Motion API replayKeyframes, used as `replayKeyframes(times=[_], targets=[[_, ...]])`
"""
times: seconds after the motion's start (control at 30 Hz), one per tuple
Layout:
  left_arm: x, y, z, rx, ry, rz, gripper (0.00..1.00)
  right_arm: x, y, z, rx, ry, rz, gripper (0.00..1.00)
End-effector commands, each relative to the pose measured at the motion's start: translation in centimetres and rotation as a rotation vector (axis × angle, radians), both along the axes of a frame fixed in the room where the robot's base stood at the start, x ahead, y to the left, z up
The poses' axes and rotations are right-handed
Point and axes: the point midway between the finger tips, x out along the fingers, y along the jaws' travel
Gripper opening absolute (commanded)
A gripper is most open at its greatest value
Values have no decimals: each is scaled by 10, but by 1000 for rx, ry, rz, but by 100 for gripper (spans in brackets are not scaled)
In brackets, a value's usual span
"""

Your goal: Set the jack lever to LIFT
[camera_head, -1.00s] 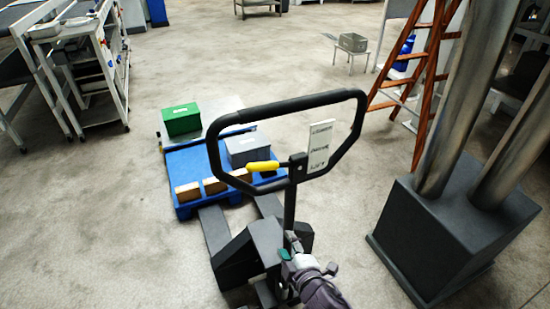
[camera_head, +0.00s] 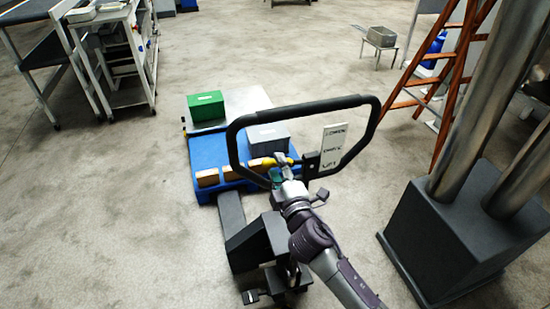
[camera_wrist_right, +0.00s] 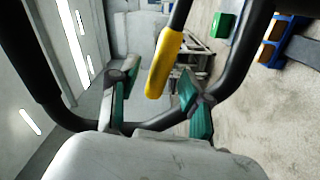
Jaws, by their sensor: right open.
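The pallet jack's black loop handle (camera_head: 233,150) stands in the middle of the head view. Its yellow-gripped jack lever (camera_head: 284,160) points left from the pivot, beside the white label plate (camera_head: 334,145) reading LOWER, a middle word hard to read, and LIFT. In the right wrist view the yellow lever grip (camera_wrist_right: 165,62) lies ahead of and between the spread fingers. My right gripper (camera_head: 279,170) is just below the lever in the head view; in the wrist view it (camera_wrist_right: 155,95) is open, with no clear contact. My left gripper is not in view.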

Motion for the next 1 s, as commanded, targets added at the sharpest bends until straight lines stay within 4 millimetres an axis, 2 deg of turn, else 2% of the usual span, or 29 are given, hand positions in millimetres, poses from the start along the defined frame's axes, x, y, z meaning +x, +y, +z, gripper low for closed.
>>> replayKeyframes(times=[0.03,0.2,0.57,0.83,0.87,1.0], targets=[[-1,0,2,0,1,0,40,8,2,1,0,0,-2,48],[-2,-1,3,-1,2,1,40,23,7,1,0,-1,-1,48],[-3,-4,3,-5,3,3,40,27,9,-1,1,0,0,48],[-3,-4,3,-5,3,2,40,27,9,-1,1,1,-1,3],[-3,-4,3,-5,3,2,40,27,9,-1,1,1,-1,0],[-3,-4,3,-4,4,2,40,26,9,-1,1,1,-1,0]])
